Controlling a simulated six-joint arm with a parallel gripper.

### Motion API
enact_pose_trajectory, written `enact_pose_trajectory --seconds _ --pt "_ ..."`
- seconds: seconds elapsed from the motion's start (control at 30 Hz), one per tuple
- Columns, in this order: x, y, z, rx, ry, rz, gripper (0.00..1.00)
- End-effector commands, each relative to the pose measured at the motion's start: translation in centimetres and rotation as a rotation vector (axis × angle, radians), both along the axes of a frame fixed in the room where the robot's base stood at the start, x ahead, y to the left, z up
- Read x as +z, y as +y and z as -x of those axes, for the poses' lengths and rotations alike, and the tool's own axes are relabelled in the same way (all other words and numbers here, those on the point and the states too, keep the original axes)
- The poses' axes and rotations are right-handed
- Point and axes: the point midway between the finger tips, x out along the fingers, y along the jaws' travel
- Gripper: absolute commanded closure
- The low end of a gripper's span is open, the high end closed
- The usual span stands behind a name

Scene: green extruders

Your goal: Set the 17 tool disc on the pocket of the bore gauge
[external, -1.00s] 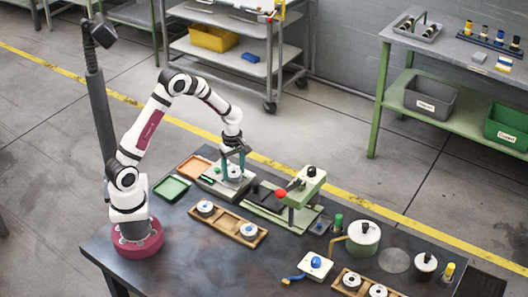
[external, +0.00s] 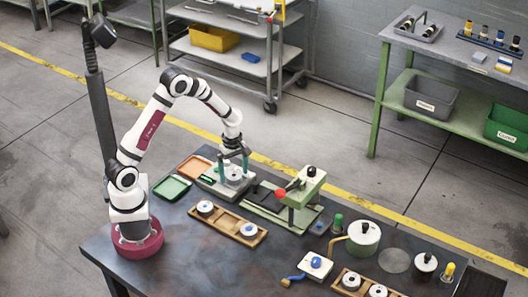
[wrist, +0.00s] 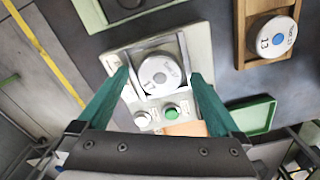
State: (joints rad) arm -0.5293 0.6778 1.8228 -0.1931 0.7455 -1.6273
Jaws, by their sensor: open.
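The 17 tool disc (wrist: 160,77) is a light grey disc with a printed label. In the wrist view it lies label up on the bore gauge (wrist: 205,50), at the pocket between its raised side walls. It also shows as a small round shape in the external view (external: 235,174). My gripper (wrist: 158,75) is open, with its green fingers apart on either side of the disc. In the external view my gripper (external: 234,165) is at the gauge, just above the disc. The pocket's floor is hidden under the disc.
A wooden tray (external: 228,222) holds two other discs; the one labelled 13 (wrist: 270,40) shows in the wrist view. A green tray (external: 171,188) and an orange tray (external: 194,167) lie left of the gauge. A green press (external: 300,190) stands right of it.

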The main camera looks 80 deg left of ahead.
Motion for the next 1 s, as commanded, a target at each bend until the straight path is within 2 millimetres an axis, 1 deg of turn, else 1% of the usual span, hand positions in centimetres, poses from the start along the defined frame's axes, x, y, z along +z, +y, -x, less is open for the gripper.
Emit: enact_pose_trajectory --seconds 0.07,0.17,0.27,0.3,0.4,0.53,0.6,0.7,0.83,0.87,0.93,0.97,1.0 --pt "0.7 0.0 -0.1 0.0 -0.002 -0.001 0.0" --pt "2.6 0.1 -0.1 0.001 -0.004 -0.003 0.0" --pt "5.6 0.1 -0.1 0.0 -0.006 -0.004 0.0" --pt "7.0 0.1 -0.2 0.0 -0.007 -0.004 0.0" --pt "10.2 0.1 -0.1 0.0 -0.007 -0.004 0.0" --pt "13.4 0.1 -0.1 -0.001 -0.005 -0.003 0.0" --pt "14.6 0.0 -0.1 0.0 -0.003 -0.001 0.0" --pt "15.5 0.0 -0.1 0.0 -0.002 -0.002 0.0" --pt "15.8 0.0 0.0 -0.003 -0.001 -0.001 0.0" --pt "15.9 -0.3 0.1 -0.022 0.0 -0.002 0.0" --pt "17.0 -2.3 1.0 -0.182 0.004 -0.01 0.0" --pt "17.6 -3.8 1.9 -0.312 0.009 -0.017 0.0" --pt "18.6 -6.2 3.5 -0.536 0.019 -0.028 0.0"
